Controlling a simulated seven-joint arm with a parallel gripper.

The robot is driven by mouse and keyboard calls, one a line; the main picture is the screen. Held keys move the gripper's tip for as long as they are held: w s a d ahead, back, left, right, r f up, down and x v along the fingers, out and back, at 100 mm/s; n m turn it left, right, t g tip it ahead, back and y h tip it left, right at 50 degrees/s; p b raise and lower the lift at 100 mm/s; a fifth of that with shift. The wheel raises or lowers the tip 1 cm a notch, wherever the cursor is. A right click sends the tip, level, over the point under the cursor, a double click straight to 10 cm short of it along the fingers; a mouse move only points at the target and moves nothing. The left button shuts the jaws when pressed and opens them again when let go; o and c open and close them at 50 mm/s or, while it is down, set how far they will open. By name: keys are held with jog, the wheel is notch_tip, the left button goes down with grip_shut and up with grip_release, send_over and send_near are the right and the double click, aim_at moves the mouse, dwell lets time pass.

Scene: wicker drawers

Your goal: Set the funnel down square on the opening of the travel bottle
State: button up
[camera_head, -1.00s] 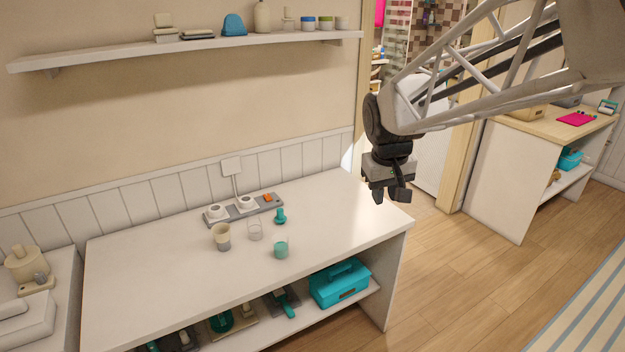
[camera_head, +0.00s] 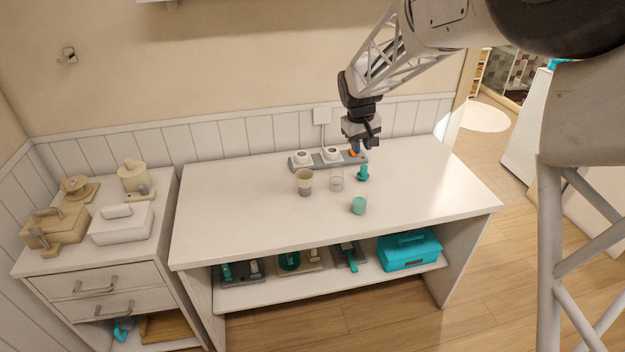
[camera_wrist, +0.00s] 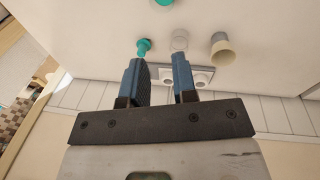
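A small teal piece (camera_head: 363,172) with a narrow stem and wider ends, likely the funnel, stands on the white table. Left of it is a clear, see-through vessel (camera_head: 336,181), perhaps the travel bottle; I cannot tell for sure. The two stand apart. My gripper (camera_head: 368,143) is above the table's back right part, over the teal piece. In the wrist view my gripper (camera_wrist: 160,80) has its two fingers apart with nothing between them. That view also shows the teal piece (camera_wrist: 144,46) beyond the left finger and the clear vessel (camera_wrist: 180,41) beyond the right one.
A beige and grey cup (camera_head: 304,184) and a teal cup (camera_head: 358,206) stand nearby. A grey strip (camera_head: 318,163) with white round pieces and an orange one lies along the wall. The table's left half and front are clear. A teal box (camera_head: 410,252) is on the shelf below.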

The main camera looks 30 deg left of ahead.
aim_at(300, 184)
jog(key=s+a+f+n, duration=0.1)
jog(key=a+f, duration=0.5)
jog(key=a, duration=0.4)
jog(key=s+a+f+n, duration=0.1)
jog(key=a+f+n, duration=0.1)
jog(key=a+f, duration=0.5)
jog(key=a, duration=0.4)
jog(key=shift+a+f, duration=0.25)
jog(key=shift+w+d+f, duration=0.1)
jog(key=shift+w+f, duration=0.05)
jog(key=shift+f, duration=0.5)
jog(key=shift+w+f, duration=0.1)
jog(key=shift+f, duration=0.55)
jog(key=shift+w+d+f, duration=0.1)
jog(key=shift+w+f, duration=0.15)
jog(key=shift+f, duration=1.05)
jog(key=shift+w+f, duration=0.2)
jog(key=shift+f, duration=1.05)
grip_shut()
